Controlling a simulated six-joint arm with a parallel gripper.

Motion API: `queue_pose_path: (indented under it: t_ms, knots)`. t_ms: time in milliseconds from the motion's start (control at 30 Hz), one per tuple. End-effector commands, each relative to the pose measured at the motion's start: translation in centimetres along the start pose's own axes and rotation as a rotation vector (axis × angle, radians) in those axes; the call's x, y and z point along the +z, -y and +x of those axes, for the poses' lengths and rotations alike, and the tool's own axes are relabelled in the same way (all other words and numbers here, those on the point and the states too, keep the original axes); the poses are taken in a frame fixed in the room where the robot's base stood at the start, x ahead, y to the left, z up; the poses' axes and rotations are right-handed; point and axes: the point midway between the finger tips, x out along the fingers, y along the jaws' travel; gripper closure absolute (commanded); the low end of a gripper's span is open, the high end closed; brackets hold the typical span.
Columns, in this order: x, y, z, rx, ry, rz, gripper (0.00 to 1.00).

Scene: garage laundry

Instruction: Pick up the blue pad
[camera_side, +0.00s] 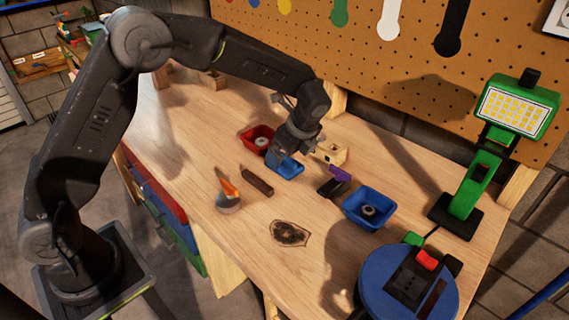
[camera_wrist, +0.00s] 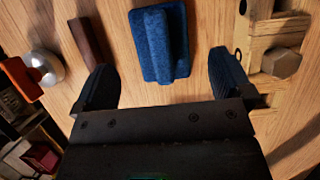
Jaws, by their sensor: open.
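The blue pad (camera_wrist: 178,60) lies on the wooden workbench, a flat blue block with a raised grip along its middle. In the side view the blue pad (camera_side: 287,170) shows just below my gripper (camera_side: 277,158), which partly hides it. In the wrist view my gripper (camera_wrist: 168,85) is open, with one dark finger on each side of the pad's near end. A gap of bare wood shows between each finger and the pad. I cannot tell the fingers' exact height above the bench.
A brown bar (camera_wrist: 88,42) lies left of the pad, and a wooden block with a bolt (camera_wrist: 275,55) stands right. A red bin (camera_side: 257,140), a blue bin (camera_side: 368,208), an orange-handled round tool (camera_side: 228,199) and a work lamp (camera_side: 480,160) stand around. The front bench is partly clear.

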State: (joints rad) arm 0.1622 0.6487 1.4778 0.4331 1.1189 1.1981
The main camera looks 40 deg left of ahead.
Motion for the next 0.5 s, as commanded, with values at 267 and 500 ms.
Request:
queue_pose_path:
  t_ms: [267,500]
  knots:
    - [0.2,0.1,3.8,0.003,0.001,-0.001,0.02]
    - [0.2,0.1,4.1,0.0,0.0,-0.001,0.02]
